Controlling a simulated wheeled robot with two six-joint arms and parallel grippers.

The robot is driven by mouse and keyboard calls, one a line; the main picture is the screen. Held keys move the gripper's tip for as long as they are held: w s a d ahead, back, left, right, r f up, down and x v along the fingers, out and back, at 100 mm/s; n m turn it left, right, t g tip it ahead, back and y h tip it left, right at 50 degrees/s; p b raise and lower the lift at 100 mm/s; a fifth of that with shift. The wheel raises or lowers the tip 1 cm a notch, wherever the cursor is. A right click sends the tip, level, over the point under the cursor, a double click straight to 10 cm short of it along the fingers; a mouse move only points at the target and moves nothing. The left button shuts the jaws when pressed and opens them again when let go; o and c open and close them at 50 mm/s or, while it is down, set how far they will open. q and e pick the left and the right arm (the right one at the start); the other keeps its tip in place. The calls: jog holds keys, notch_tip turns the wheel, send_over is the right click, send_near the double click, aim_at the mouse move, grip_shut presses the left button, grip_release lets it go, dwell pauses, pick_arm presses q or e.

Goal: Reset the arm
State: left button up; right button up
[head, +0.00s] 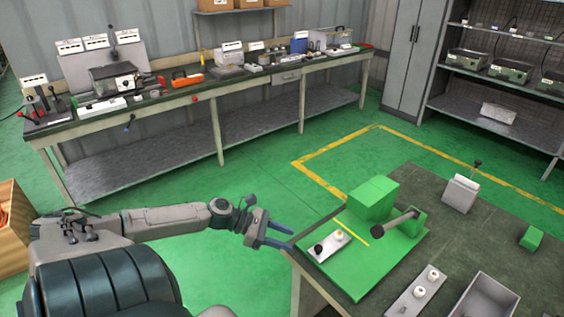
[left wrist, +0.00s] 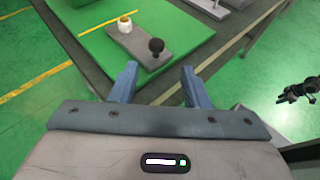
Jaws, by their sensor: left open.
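My left gripper (head: 274,236) reaches in from the left in the head view and hangs beside the left corner of the near table. It is open and empty. In the left wrist view its two blue fingers (left wrist: 158,88) stand apart, with nothing between them. Just beyond the fingertips lies a grey plate (left wrist: 138,43) with a black knob (left wrist: 156,46) and a white knob (left wrist: 124,22). The plate (head: 326,246) rests on a green base in the head view, apart from the gripper.
The near table (head: 461,231) carries a green base (head: 404,250) with a green block (head: 373,198), a second knobbed plate (head: 416,293), a grey open box (head: 483,299) and a white box (head: 460,194). A workbench (head: 150,106) stands behind. Green floor (head: 247,180) between them is clear.

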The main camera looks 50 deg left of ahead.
pick_arm(q)
jog(key=shift+a, duration=0.1)
dwell(0.6)
jog(key=s+d+f+m+g+y, duration=0.35)
jog(key=s+d+m, duration=0.6)
jog(key=m, duration=0.35)
jog(key=s+d+f+m+g+y, duration=0.2)
jog(key=s+d+f+m+y, duration=0.25)
jog(key=s+d+m, duration=0.5)
notch_tip(320, 180, up, 3)
jog(key=a+m+y, duration=0.2)
jog(key=m+y, duration=0.1)
jog(key=m, duration=0.2)
jog(key=a+f+g+b, duration=0.1)
jog(key=a+f+b, duration=0.15)
jog(key=f, duration=3.05)
jog(key=s+a+f+g, duration=0.1)
jog(key=s+f, duration=1.7)
jog(key=f, duration=0.1)
jog(key=shift+s+a+f+n+b, duration=0.35)
jog(key=shift+s+n+b, duration=0.05)
jog(key=shift+n, duration=0.05)
